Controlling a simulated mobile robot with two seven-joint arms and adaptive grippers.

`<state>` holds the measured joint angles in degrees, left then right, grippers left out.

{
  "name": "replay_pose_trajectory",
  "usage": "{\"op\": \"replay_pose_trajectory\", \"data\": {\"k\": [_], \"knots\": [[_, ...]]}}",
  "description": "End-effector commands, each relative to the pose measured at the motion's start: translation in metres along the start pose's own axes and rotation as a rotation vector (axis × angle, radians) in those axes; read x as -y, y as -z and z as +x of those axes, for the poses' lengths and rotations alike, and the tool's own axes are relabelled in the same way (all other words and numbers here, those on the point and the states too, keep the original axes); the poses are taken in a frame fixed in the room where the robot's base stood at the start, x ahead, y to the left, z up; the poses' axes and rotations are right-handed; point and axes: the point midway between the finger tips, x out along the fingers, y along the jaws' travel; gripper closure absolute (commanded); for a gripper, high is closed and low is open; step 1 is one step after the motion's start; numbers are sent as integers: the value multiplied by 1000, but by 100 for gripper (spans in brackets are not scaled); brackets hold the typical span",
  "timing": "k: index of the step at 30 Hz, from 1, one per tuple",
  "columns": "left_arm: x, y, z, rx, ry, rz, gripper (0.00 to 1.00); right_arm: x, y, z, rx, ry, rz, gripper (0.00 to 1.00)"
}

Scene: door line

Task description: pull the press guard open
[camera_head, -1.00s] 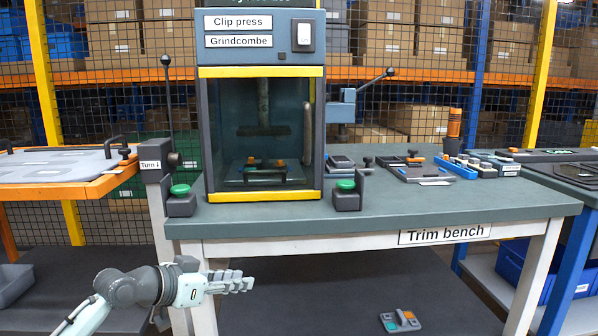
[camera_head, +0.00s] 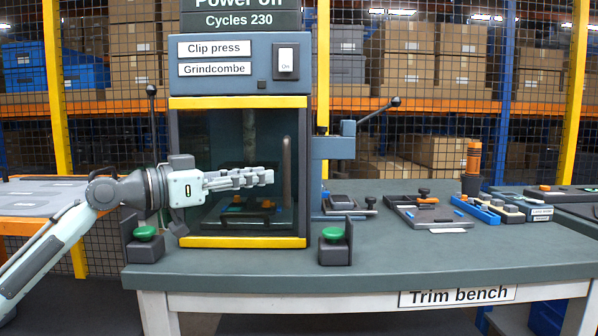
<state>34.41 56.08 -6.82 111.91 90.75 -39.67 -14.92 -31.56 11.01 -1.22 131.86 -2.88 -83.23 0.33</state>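The clip press stands on the trim bench. Its guard (camera_head: 228,135) is a dark clear panel between yellow bars and looks closed. The guard's upright grey handle (camera_head: 286,185) is on its right side. My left gripper (camera_head: 268,177) is in front of the guard, pointing right, its tips a little left of the handle in the picture. Its fingers look close together, but they are seen side-on, so I cannot tell whether they are open or shut. Behind the guard, a fixture with orange parts (camera_head: 240,200) is partly hidden. My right gripper is not in view.
Green buttons in grey housings stand at the press's front left (camera_head: 145,234) and front right (camera_head: 334,234). A lever (camera_head: 378,115) juts out on the right. Trays and tools (camera_head: 430,213) lie on the bench's right. The front strip of bench (camera_head: 450,260) is clear.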

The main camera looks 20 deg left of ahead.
Motion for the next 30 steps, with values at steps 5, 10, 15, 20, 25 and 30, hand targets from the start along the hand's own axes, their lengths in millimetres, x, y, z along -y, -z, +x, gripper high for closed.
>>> {"op": "replay_pose_trajectory", "data": {"k": [5,10,15,20,25,30], "knots": [[-1,4,27,-4,-3,-2,78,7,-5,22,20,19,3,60],[-1,3,54,-3,-2,-2,78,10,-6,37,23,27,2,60],[-1,1,69,-1,-1,-1,78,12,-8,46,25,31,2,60],[0,0,73,0,1,1,78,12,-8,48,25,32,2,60],[0,0,73,0,0,1,79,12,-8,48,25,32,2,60],[0,0,73,0,0,0,100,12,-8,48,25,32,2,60]]}}
